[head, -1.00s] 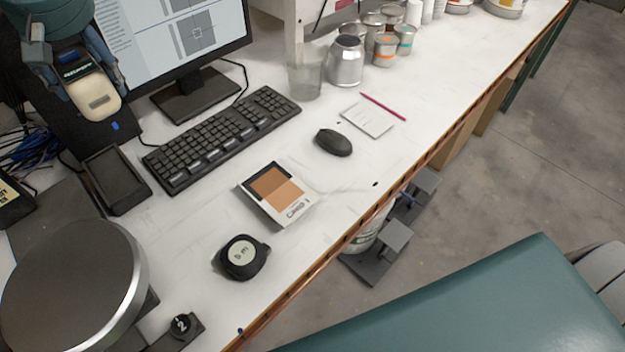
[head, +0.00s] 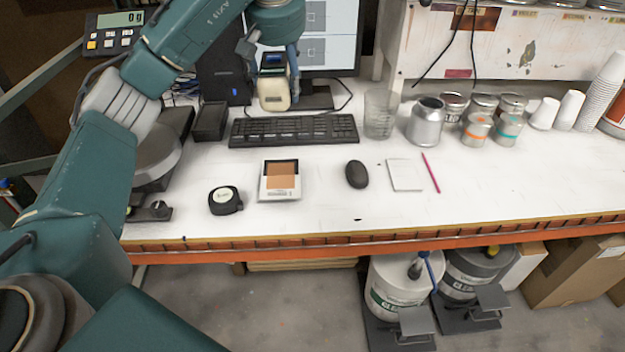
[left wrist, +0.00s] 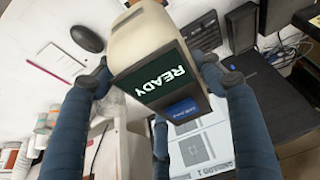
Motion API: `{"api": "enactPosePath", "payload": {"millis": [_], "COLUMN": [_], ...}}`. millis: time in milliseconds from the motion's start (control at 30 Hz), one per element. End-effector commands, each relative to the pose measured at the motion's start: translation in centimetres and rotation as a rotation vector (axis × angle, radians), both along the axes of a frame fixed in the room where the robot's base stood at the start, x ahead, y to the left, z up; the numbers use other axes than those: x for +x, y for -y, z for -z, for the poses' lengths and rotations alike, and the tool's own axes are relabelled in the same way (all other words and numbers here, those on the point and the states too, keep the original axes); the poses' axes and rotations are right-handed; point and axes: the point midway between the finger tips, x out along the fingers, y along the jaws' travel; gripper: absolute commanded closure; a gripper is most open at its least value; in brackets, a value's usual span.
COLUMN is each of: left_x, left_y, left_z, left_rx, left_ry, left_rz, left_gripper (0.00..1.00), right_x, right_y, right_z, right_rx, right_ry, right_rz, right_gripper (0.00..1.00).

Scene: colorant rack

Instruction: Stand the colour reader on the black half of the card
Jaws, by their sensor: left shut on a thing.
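The colour reader (head: 274,95) is a beige block with a dark top, held in the air above the back of the desk, in front of the monitor. My left gripper (head: 271,68) is shut on it from above. In the left wrist view the reader (left wrist: 150,45) sits between the blue fingers, its dark screen showing READY. The card (head: 280,194) lies flat on the desk, nearer the front. It has a black upper part, a white lower part and an orange-brown patch over both. The reader is well apart from the card. My right gripper is not in view.
A keyboard (head: 293,130) lies between reader and card. A black tape measure (head: 225,201) is left of the card, a mouse (head: 356,174) right of it. A glass (head: 379,114) and cans (head: 426,122) stand at the back.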

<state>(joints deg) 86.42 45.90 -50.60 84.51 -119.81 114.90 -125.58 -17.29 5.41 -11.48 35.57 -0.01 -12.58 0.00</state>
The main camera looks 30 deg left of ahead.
Motion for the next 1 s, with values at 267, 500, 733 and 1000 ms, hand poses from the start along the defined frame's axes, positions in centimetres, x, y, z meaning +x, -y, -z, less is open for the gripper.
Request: {"api": "enactPosePath", "payload": {"millis": [267, 500, 733, 1000], "left_x": [-0.2, -0.2, -0.1, -0.1], "left_y": [-0.5, -0.4, -0.4, -0.4], "left_z": [4.7, 10.6, 14.9, 17.3], "left_rx": [0.004, 0.002, 0.002, 0.002], "left_ry": [-0.006, -0.005, 0.0, -0.001], "left_rz": [-0.003, -0.003, -0.003, -0.003], "left_gripper": [0.83, 0.83, 0.83, 0.83], "right_x": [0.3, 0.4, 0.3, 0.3], "right_y": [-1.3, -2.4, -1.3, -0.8], "right_z": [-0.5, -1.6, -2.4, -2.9], "right_rx": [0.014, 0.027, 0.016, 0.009], "right_ry": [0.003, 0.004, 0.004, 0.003], "right_rz": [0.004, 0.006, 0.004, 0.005], "right_gripper": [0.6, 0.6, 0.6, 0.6]}}
